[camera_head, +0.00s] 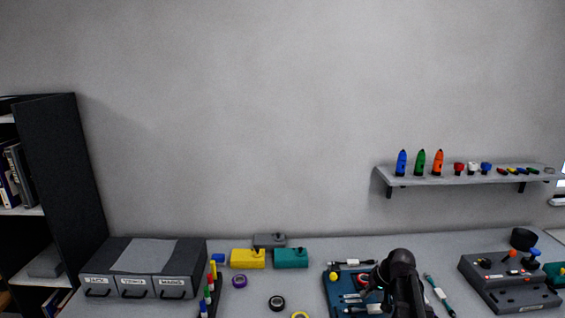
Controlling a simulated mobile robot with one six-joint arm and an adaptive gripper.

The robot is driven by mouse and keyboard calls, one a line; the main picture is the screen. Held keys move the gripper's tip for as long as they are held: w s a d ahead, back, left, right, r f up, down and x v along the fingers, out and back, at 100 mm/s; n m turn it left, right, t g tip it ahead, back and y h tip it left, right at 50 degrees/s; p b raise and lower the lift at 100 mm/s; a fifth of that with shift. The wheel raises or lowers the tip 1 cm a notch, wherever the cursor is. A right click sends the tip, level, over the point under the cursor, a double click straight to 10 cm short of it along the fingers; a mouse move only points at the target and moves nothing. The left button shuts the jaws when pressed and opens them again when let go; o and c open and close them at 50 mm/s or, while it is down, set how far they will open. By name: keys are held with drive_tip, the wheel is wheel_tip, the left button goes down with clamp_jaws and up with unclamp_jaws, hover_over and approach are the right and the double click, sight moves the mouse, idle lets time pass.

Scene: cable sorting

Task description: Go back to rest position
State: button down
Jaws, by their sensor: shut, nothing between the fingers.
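My dark arm reaches up from the bottom edge at the right of centre, and my gripper (376,282) is at its left side, over the blue tray. It is shut and empty; its fingers are small and dark here. The blue tray (333,292) holds white-ended cables (351,262), a yellow piece (333,276) and other small parts. My arm hides the tray's right part. A teal cable with white marks (439,295) lies on the table right of my arm.
A grey drawer unit (145,262) stands at the left. Yellow (248,258), teal (291,258) and grey (269,240) boxes, tape rolls (277,303) and markers (209,292) are left of the tray. A control box (509,283) stands at the right, below a wall shelf (445,179).

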drive_tip(key=s+a+f+g+h, duration=0.1)
drive_tip(key=s+a, duration=0.3)
drive_tip(key=s, duration=0.4)
drive_tip(key=s+a+f+g+h, duration=0.1)
drive_tip(key=s+a+g+h, duration=0.1)
drive_tip(key=s+a, duration=0.3)
drive_tip(key=s+h, duration=0.1)
drive_tip(key=s, duration=0.2)
drive_tip(key=shift+a, duration=0.3)
drive_tip(key=shift+w, duration=0.1)
idle(0.8)
